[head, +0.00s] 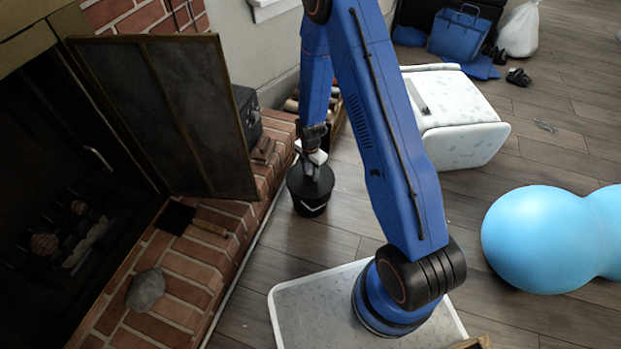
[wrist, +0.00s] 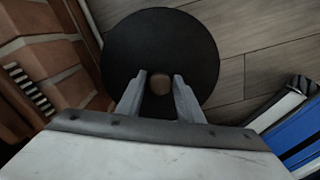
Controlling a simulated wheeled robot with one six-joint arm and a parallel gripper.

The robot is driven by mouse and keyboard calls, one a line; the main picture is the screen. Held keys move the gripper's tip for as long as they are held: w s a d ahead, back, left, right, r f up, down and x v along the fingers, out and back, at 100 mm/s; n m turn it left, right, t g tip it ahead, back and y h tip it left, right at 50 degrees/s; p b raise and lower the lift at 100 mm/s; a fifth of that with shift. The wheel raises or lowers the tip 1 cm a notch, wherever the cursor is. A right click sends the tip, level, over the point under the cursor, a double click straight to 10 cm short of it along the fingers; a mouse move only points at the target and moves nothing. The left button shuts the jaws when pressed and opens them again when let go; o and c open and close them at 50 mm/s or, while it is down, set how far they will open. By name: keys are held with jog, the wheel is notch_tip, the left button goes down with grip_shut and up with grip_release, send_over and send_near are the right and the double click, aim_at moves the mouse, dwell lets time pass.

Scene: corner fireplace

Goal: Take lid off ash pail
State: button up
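The ash pail (head: 311,203) is a black bucket with a light handle, standing on the wood floor beside the brick hearth. Its round black lid (wrist: 160,45) is on top and fills the upper middle of the wrist view; it also shows in the head view (head: 298,181). A brownish round knob (wrist: 160,84) is at the lid's middle. My gripper (wrist: 158,80) is over the lid, pointing down, with its two fingers apart on either side of the knob. A small gap seems to show between fingers and knob. In the head view my gripper partly hides the lid.
The brick hearth (head: 190,262) edges the pail's left side, with a fire screen (head: 170,115), a shovel (head: 175,217) and a grey stone (head: 146,290). A white patterned box-like seat (head: 455,115) stands to the right. Floor between is clear.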

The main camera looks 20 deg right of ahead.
grip_shut()
jog(key=shift+r, duration=0.1)
